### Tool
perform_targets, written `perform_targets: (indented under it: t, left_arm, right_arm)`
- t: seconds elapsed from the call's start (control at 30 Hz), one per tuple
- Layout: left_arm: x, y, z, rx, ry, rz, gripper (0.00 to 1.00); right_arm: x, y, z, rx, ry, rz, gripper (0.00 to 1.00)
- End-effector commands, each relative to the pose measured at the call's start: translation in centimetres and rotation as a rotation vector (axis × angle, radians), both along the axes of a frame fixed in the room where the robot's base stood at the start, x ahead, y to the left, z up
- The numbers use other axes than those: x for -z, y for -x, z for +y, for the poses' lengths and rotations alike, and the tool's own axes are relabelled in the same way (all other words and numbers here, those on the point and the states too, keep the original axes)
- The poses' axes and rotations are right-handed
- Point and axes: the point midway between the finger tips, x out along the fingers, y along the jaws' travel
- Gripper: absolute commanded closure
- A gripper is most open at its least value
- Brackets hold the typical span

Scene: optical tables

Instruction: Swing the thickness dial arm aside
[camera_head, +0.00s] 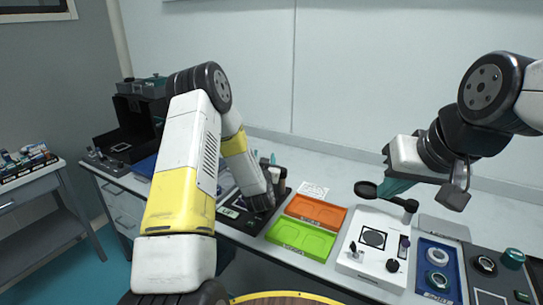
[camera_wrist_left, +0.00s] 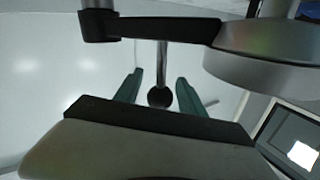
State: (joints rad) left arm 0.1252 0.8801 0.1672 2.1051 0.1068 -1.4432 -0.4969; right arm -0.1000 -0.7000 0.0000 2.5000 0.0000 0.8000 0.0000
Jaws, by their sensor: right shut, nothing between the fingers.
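In the left wrist view, a dial arm, a dark bar (camera_wrist_left: 165,27) with a wide silver disc (camera_wrist_left: 265,55) at its right end, crosses the top. A thin rod ending in a dark ball knob (camera_wrist_left: 160,97) hangs below the bar. My left gripper (camera_wrist_left: 160,80) is open, its teal fingers on either side of the rod with gaps showing. In the head view, my left gripper (camera_head: 262,198) is at the dark station (camera_head: 232,212), with its fingers largely hidden. My right gripper (camera_head: 393,188) is shut and empty above the white device.
The white device (camera_head: 350,250) has a round dark disc (camera_head: 367,190) on an arm beside my right gripper; contact is unclear. Orange (camera_head: 318,211) and green (camera_head: 300,240) trays lie between the stations. A blue tray (camera_head: 425,262) with round parts is at right. A side cart (camera_head: 35,185) stands at left.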

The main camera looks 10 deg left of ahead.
Motion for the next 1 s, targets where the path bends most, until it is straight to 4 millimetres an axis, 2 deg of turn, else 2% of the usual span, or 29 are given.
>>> perform_targets:
  t: [0.03,0.2,0.23,1.0]
  left_arm:
    - [-0.01,0.01,0.0,0.0,0.0,0.0,0.64]
    - [-0.02,0.02,-0.01,0.0,0.0,0.0,0.97]
    - [-0.02,0.02,-0.01,0.0,0.0,0.0,1.0]
    - [-0.04,0.03,0.0,0.0,0.0,-0.001,1.0]
  right_arm:
    - [0.0,0.0,0.0,0.0,0.0,0.0,1.0]
    - [0.0,0.0,0.0,0.0,0.0,0.0,1.0]
    - [0.0,0.0,0.0,0.0,0.0,0.0,1.0]
    - [0.0,0.0,0.0,0.0,0.0,0.0,1.0]
